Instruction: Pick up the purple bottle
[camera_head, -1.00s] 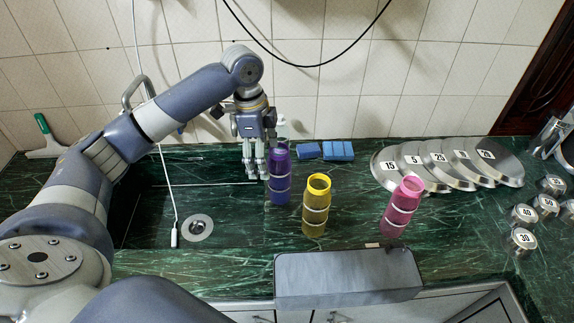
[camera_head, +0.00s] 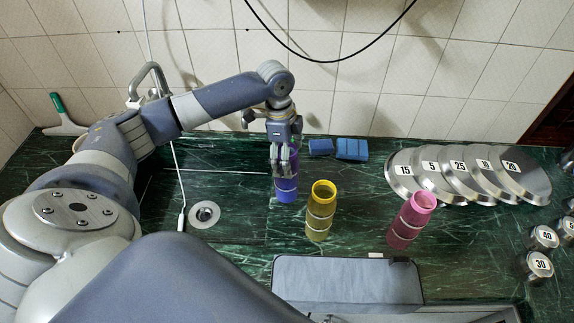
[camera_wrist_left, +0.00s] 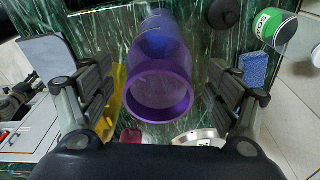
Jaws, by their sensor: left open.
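The purple bottle (camera_head: 287,185) stands on the green marble counter, right of the sink, partly hidden behind my left gripper in the head view. My left gripper (camera_head: 282,170) is over the upper part of the bottle. In the left wrist view the bottle (camera_wrist_left: 160,95) lies between the two open fingers of the left gripper (camera_wrist_left: 162,98), with its round open mouth facing the camera. A gap shows on both sides, so the fingers appear not to be pressed on it. My right gripper is not in view.
A yellow bottle (camera_head: 320,212) stands close to the right, and a pink bottle (camera_head: 411,220) farther right. Blue sponges (camera_head: 351,149) lie behind. Numbered metal lids (camera_head: 440,172) overlap at the right. A grey box-like object (camera_head: 347,283) is at the front edge.

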